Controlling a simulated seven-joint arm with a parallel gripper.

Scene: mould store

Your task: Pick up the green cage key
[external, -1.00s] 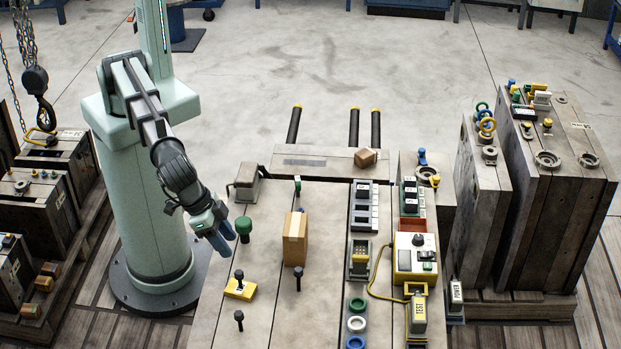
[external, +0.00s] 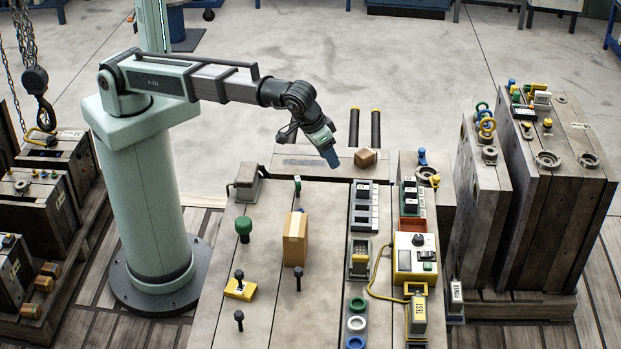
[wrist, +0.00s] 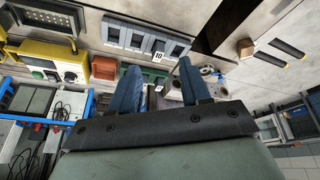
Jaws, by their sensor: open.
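My gripper (external: 334,158) has blue fingers and hangs above the far end of the bench, left of the small cardboard box. In the wrist view my gripper (wrist: 160,76) has its two fingers apart with nothing held between them. A small upright green-topped piece (external: 297,184) stands on the bench, below and left of my gripper; it may be the green cage key, but it is too small to be sure. A larger green mushroom-shaped knob (external: 244,228) stands further left. A green rack (wrist: 133,71) with dark numbered blocks shows partly behind the fingers in the wrist view.
A tall carton (external: 295,240) stands mid-bench. A small cardboard box (external: 366,157) lies at the far edge. A grey rack (external: 363,208), a yellow-and-white control box (external: 414,259) and tall moulds (external: 545,175) crowd the right. A yellow block (external: 239,290) lies front left.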

